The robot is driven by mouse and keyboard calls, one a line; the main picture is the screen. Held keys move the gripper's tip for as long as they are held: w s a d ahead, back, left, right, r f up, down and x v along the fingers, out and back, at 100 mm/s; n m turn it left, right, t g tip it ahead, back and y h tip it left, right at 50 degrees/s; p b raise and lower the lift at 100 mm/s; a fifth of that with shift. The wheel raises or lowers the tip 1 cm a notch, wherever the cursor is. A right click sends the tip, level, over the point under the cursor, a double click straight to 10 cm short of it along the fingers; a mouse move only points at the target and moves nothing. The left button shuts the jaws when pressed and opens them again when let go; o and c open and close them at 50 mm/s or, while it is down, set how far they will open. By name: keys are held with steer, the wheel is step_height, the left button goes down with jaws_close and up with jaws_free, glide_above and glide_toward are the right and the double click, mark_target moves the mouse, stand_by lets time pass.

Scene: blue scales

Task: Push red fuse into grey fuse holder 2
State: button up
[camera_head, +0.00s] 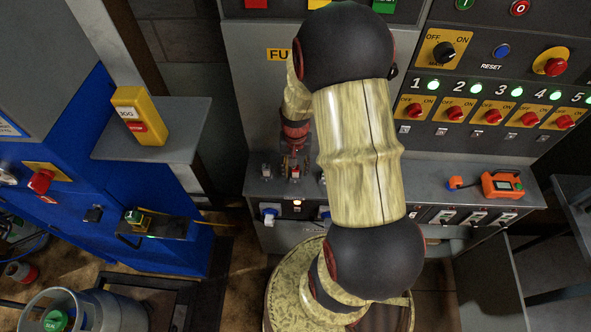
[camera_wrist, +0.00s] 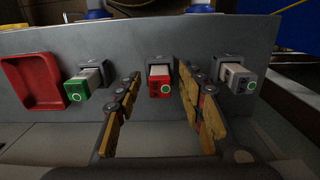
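The red fuse (camera_wrist: 160,86), with a whitish body and a round green mark on its front, is in the middle of the wrist view. It sits at a grey fuse holder (camera_wrist: 159,61) on the panel and sticks out of it; how deep it sits is unclear. I cannot read a number on the holder. My gripper (camera_wrist: 160,77) is open, with one finger on each side of the red fuse and visible gaps between.
In the wrist view, a green fuse (camera_wrist: 80,90) sits left of the red one and a grey-white fuse (camera_wrist: 240,79) right of it, both close to my fingers. A red tray (camera_wrist: 34,82) is at the far left. An orange device (camera_head: 502,184) lies on the ledge.

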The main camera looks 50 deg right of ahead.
step_height(320, 180, up, 11)
stand_by(0.4)
stand_by(0.7)
steer(key=s+a+r+n+t, duration=0.2)
steer(key=a+r+n, duration=0.3)
steer(key=a+r, duration=0.6)
steer(key=s+a+r+n+t, duration=0.3)
steer(key=s+a+r+n, duration=0.2)
steer(key=a+r, duration=0.6)
steer(key=shift+s+a+t, duration=0.3)
steer(key=shift+a, duration=0.1)
steer(key=shift+r, duration=0.1)
steer(key=shift+c, duration=0.2)
